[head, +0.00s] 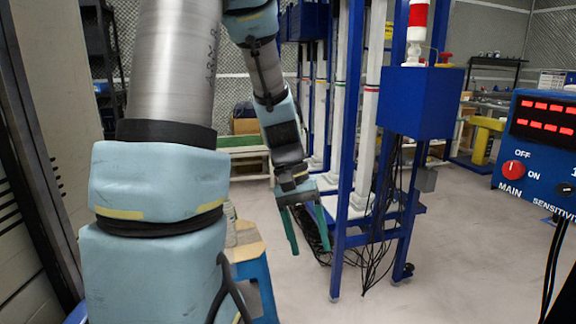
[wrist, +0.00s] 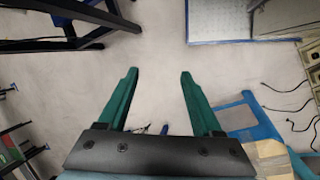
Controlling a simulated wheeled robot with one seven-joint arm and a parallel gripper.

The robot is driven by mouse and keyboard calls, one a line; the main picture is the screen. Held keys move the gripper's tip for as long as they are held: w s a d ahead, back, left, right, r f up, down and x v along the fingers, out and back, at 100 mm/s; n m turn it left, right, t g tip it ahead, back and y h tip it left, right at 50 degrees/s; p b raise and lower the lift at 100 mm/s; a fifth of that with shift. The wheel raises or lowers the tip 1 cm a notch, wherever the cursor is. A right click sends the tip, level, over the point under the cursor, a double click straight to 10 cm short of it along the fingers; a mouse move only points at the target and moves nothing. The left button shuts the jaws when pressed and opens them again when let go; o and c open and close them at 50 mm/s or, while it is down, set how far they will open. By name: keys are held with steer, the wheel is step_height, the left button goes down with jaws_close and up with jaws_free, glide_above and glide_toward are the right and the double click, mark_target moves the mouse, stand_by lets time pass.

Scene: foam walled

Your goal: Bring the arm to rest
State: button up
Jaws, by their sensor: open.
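My gripper (head: 305,228) hangs at the end of my blue-padded arm in the middle of the head view, pointing down. Its two green fingers are apart with nothing between them. My arm reaches out from the left and bends downward. Its thick near links hide part of the scene on the left.
A blue metal frame (head: 347,190) with dangling cables stands just right of my gripper. A blue stand with a wooden top (head: 247,252) is partly behind my arm. A control panel (head: 540,150) is at the right edge. Open floor (head: 450,260) lies at lower right.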

steer(key=a+n+t+y, duration=0.1)
steer(key=a+t+y, duration=0.3)
steer(key=a, duration=0.8)
step_height(320, 180, up, 12)
steer(key=t+h+p, duration=0.1)
steer(key=p, duration=1.1)
steer(key=shift+w+d+r, duration=0.2)
steer(key=shift+w+d, duration=0.1)
steer(key=shift+d, duration=0.15)
